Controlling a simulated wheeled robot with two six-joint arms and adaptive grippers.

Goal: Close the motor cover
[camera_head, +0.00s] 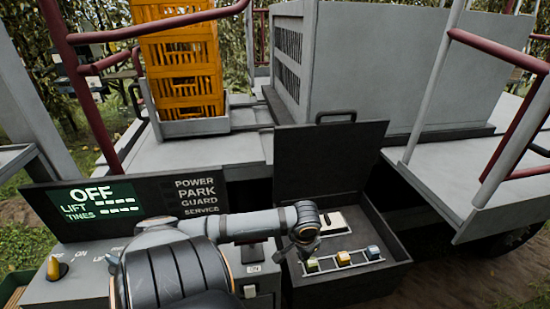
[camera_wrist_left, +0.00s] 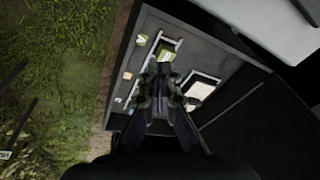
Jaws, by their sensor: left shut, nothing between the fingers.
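The motor cover (camera_head: 328,160) is a dark lid with a handle (camera_head: 336,116) on its top edge. It stands upright, open, at the back of a dark box (camera_head: 385,276). My left gripper (camera_head: 306,250) is shut and empty, over the left part of the open box near the green block. In the left wrist view my left gripper (camera_wrist_left: 162,72) points down into the box, between the rail and the pale card (camera_wrist_left: 201,88). My right gripper is not in view.
Orange crates (camera_head: 180,60) and a large grey housing (camera_head: 375,65) are behind. Red and grey railings (camera_head: 500,50) flank the deck.

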